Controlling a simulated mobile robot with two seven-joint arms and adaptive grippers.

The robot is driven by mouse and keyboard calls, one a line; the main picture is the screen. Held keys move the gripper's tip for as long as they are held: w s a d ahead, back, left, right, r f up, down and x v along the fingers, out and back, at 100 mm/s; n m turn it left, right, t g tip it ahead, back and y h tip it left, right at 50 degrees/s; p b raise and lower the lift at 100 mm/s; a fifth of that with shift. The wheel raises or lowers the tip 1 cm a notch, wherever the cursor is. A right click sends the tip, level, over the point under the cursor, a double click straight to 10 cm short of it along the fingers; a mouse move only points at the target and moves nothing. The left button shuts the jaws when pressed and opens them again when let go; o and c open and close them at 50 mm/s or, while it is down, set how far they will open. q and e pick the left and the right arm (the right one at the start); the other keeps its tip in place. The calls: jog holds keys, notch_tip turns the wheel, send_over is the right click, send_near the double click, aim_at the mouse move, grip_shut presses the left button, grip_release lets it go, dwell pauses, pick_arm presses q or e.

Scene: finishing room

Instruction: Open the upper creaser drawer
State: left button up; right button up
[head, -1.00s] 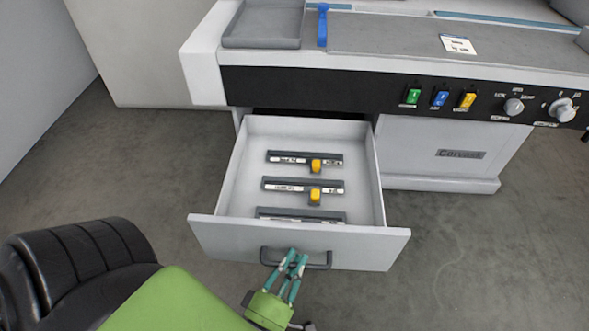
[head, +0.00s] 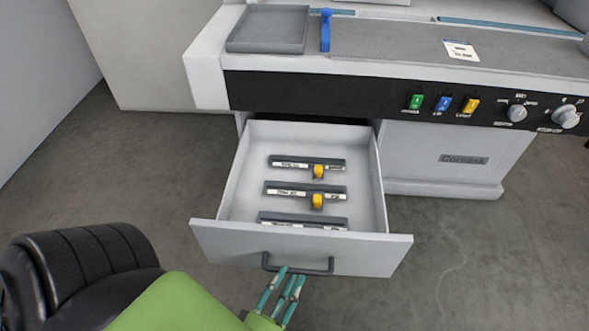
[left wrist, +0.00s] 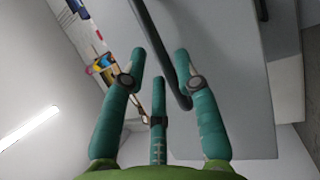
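The creaser drawer (head: 222,243) is pulled well out from under the creaser's black control panel, with its inside in plain view. Its dark bar handle (head: 318,272) is on the drawer front and also shows in the left wrist view (left wrist: 173,88). My left gripper (head: 290,276) is just below and in front of the handle, its teal fingers spread in the left wrist view (left wrist: 160,62). The handle lies between the spread fingers in that view; no finger is closed on it. Whether a finger touches it I cannot tell. My right gripper is not in view.
Several dark bars with labels, some with yellow knobs (head: 317,201), lie in the drawer. The creaser's panel has coloured switches (head: 443,103) and knobs (head: 517,113). A grey tray (head: 268,47) and a blue lever (head: 326,30) are on top. Floor around the drawer is clear.

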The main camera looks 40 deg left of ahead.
pick_arm(q)
jog(key=v, duration=0.9)
jog(key=shift+w, duration=0.1)
